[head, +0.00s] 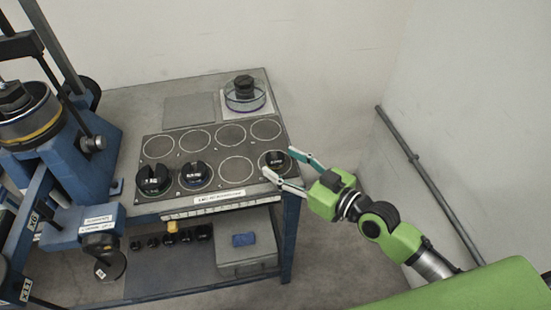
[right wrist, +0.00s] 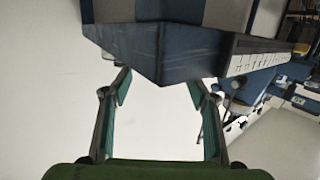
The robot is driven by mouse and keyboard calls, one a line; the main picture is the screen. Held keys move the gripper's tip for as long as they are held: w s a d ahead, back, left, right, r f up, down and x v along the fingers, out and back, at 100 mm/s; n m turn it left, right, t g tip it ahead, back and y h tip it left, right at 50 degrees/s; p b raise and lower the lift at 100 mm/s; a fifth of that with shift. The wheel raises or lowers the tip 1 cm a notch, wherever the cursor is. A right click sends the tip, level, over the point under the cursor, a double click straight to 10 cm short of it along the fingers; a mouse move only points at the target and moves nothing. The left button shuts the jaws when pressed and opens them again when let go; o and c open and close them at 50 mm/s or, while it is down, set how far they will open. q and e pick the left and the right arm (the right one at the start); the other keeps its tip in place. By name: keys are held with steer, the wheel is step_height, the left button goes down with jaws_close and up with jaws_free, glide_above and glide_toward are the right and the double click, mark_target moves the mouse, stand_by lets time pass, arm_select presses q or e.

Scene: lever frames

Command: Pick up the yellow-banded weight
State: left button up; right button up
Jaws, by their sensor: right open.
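Several dark slotted weights sit on the round spots of the grey plate (head: 216,145). The front left weight (head: 153,181) has a green rim, and the one beside it (head: 195,176) has a blue rim. My left gripper is out of view.
The table (head: 118,100) has a glass dish (head: 245,96) with a dark weight at the back. A blue machine (head: 85,165) with a yellow-banded pan (head: 38,130) stands left. A grey box (head: 247,262) is below. A wall pipe (head: 430,187) runs along the right.

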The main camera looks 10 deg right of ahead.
mark_target(271, 155)
steer(key=x, duration=0.3)
steer(key=shift+w+a, duration=0.1)
steer(key=shift+w, duration=0.2)
steer(key=c, duration=1.2)
steer(key=shift+r, duration=0.1)
